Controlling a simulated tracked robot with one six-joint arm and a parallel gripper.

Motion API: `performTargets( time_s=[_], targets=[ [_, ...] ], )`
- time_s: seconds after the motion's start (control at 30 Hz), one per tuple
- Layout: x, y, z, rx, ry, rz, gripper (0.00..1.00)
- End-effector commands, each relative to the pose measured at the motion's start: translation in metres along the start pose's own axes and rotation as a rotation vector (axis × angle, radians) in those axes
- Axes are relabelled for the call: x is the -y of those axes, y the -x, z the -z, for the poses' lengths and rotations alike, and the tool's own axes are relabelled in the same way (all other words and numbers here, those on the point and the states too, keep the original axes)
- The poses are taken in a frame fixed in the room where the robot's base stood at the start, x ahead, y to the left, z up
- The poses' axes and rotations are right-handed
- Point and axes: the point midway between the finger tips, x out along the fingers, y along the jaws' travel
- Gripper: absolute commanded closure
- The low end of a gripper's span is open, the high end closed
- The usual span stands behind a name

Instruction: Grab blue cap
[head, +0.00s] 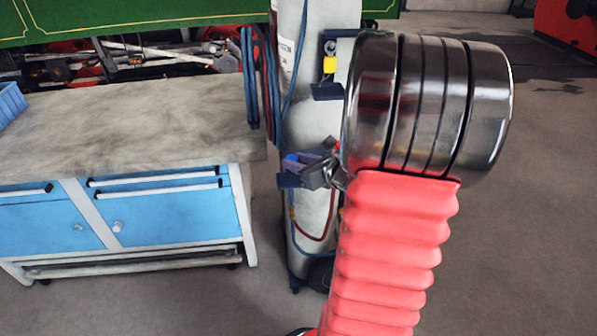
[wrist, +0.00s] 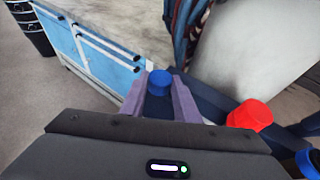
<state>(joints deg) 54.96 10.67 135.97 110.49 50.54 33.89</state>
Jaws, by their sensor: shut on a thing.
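A small round blue cap (wrist: 159,83) sits between the two grey-purple fingers of my gripper (wrist: 158,92) in the wrist view. The fingers are shut on the sides of the cap, whose top shows above them. In the head view the blue cap (head: 291,157) shows at the tip of my gripper (head: 303,171), beside the gas cylinder. The cap is at a dark blue bracket of the cylinder stand; whether it still touches its seat is hidden by the fingers.
A red cap (wrist: 250,115) is right of my gripper, and another blue cap (wrist: 309,162) is at the right edge. The grey gas cylinder (head: 312,122) stands close behind. A workbench (head: 125,125) with blue drawers is at left. Coiled hoses (head: 256,85) hang between them.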

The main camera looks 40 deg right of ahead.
Motion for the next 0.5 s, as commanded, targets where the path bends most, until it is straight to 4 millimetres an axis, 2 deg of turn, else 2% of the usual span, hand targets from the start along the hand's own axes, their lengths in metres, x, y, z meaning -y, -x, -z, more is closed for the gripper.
performTargets(
  time_s=[0.03, 0.2, 0.5],
  targets=[
    [0.0, 0.003, -0.009, 0.002, 0.005, 0.001, 0.92],
    [0.0, 0.011, -0.027, 0.002, 0.003, 0.001, 0.92],
    [0.0, 0.015, -0.035, -0.001, -0.001, 0.001, 0.92]
  ],
)
